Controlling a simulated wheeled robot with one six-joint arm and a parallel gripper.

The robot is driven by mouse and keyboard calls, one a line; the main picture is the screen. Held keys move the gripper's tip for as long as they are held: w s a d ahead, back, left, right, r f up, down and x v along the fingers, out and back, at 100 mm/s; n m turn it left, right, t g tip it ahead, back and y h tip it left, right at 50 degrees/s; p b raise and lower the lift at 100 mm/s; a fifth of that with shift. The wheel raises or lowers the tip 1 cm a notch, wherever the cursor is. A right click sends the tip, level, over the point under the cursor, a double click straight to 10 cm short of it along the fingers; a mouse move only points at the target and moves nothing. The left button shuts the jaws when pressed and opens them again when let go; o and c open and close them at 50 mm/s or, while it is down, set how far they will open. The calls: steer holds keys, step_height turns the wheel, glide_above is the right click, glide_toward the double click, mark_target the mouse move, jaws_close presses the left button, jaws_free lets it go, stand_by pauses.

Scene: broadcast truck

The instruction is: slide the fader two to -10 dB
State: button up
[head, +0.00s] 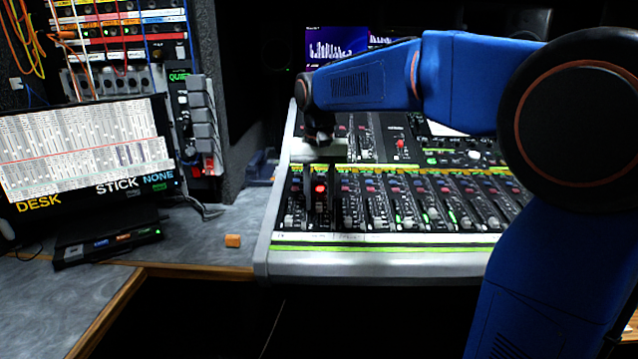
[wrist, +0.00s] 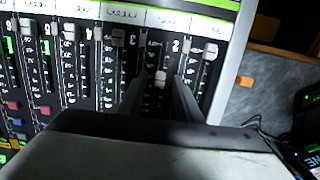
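The mixing console (head: 370,245) has a row of channel strips with faders. In the wrist view, a light fader cap (wrist: 160,78) lies between my two fingers, beside a printed 2 on the panel. It sits further down its slot in that picture than the neighbouring caps. My gripper (head: 320,207) reaches down over the console's left strips, and its fingers also show in the wrist view (wrist: 162,82). The fingers stand apart on either side of the cap, with a gap visible around it. The lower part of the slot is hidden by the gripper body. The dB marks are too small to read.
Neighbouring fader caps stand close by on the right (wrist: 211,48) and left (wrist: 118,37) in the wrist view. A monitor (head: 85,145) stands on the desk at left. A small orange block (head: 232,240) lies on the desk beside the console.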

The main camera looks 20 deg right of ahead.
mark_target(319, 205)
step_height(319, 205, up, 17)
stand_by(0.5)
steer(key=shift+r, duration=0.1)
steer(key=s+d+f+n+t, duration=0.1)
steer(key=s+d+f, duration=0.2)
steer(key=s+f, duration=0.6)
steer(key=s+d+f+n+t, duration=0.1)
steer(key=s+d+f+t, duration=0.1)
steer(key=s+f, duration=0.8)
steer(key=s+d+f+n+t, duration=0.1)
steer(key=s+d+f, duration=0.2)
steer(key=s+f, duration=0.6)
steer(key=shift+s+d+f+n+t, duration=0.2)
steer(key=shift+s+d+n+t, duration=0.1)
steer(key=shift+d+t, duration=0.1)
stand_by(1.2)
